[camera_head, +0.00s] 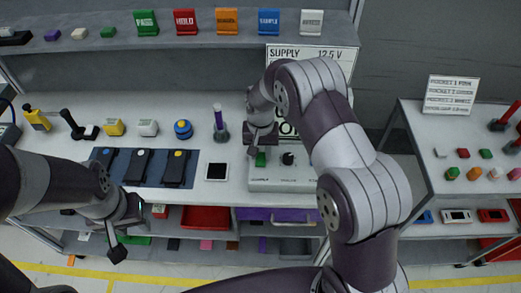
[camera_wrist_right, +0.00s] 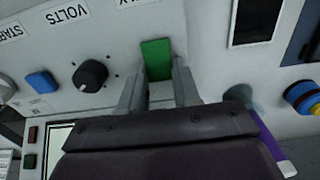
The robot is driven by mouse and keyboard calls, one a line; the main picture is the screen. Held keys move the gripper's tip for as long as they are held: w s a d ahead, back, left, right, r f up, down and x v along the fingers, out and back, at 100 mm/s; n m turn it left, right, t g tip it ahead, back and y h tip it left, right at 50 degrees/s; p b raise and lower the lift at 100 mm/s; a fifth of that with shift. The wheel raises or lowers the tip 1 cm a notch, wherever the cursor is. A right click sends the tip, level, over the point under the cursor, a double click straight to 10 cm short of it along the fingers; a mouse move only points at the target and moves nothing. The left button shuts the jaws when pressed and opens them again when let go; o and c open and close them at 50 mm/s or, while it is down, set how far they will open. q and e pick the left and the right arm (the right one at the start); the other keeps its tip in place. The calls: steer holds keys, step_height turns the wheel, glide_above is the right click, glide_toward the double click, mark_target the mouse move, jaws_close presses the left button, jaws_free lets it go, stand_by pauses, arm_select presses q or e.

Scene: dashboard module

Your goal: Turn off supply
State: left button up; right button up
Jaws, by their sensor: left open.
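The supply box (camera_head: 285,185) is a pale unit on the bench, under a "SUPPLY 12.5 V" sign (camera_head: 310,54). Its front carries a green switch (camera_head: 260,159) and a black knob (camera_head: 288,158). My right gripper (camera_head: 261,148) is at the green switch from above. In the right wrist view, the fingers (camera_wrist_right: 159,78) stand apart, one at each side of the green switch (camera_wrist_right: 156,58); whether they touch it is unclear. The black knob (camera_wrist_right: 90,75) is beside them, clear of the fingers. My left gripper (camera_head: 124,228) is open and empty, low at the bench's front left.
A purple-handled tool (camera_head: 218,120) stands in a holder left of the supply. A small dark-screened device (camera_head: 216,172) and a blue mat (camera_head: 195,170) with black pedals lie further left. A blue button (camera_wrist_right: 42,81) is beyond the knob. My right arm hides the supply's right side.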

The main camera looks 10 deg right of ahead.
mark_target(261, 163)
steer(key=shift+s+f+t+b, duration=0.1)
steer(key=shift+f+t+b, duration=0.05)
steer(key=shift+t+b, duration=0.5)
steer(key=shift+t, duration=0.25)
steer(key=shift+r, duration=0.25)
steer(key=o, duration=1.1)
steer(key=shift+s, duration=0.1)
steer(key=shift+c, duration=0.2)
step_height(261, 163, up, 12)
steer(key=s+b, duration=0.2)
steer(key=shift+a+r, duration=0.25)
steer(key=shift+a, duration=0.05)
